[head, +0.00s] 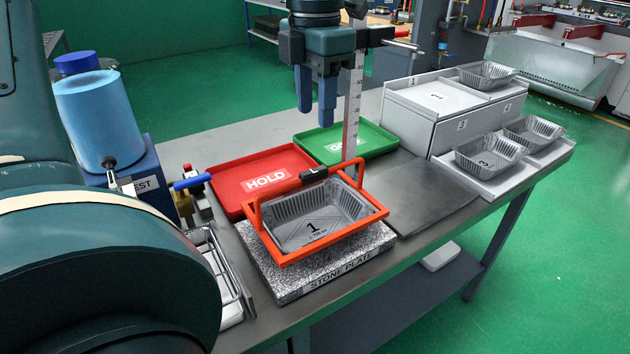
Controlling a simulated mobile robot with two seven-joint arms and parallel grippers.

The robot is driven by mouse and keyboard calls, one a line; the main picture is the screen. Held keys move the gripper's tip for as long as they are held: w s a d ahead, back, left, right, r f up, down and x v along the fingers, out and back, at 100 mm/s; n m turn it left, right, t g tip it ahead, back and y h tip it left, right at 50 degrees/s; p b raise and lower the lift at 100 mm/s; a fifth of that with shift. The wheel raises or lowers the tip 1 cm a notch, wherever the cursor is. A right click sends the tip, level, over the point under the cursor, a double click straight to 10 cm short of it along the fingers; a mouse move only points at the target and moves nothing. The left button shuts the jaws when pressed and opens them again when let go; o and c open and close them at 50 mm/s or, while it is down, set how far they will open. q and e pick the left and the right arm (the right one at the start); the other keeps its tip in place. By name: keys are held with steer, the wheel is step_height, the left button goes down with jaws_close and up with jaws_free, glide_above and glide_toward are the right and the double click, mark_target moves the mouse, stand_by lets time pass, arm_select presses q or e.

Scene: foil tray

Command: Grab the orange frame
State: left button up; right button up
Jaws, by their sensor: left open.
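The orange frame (372,224) surrounds a foil tray (322,205) marked 1, above the stone plate (284,288). My right gripper is not in view.
A red HOLD tray (225,187) and a green tray (385,139) lie behind the frame. An upright ruler (352,115) stands close by the gripper. Foil trays (487,158) sit on stands at right. A blue container (98,118) stands at left.

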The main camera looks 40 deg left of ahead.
mark_target(314, 170)
arm_select(q)
step_height(314, 170, down, 13)
steer(key=shift+s+f, duration=0.1)
steer(key=shift+s, duration=0.05)
stand_by(0.5)
steer(key=shift+c, duration=0.2)
jaws_close()
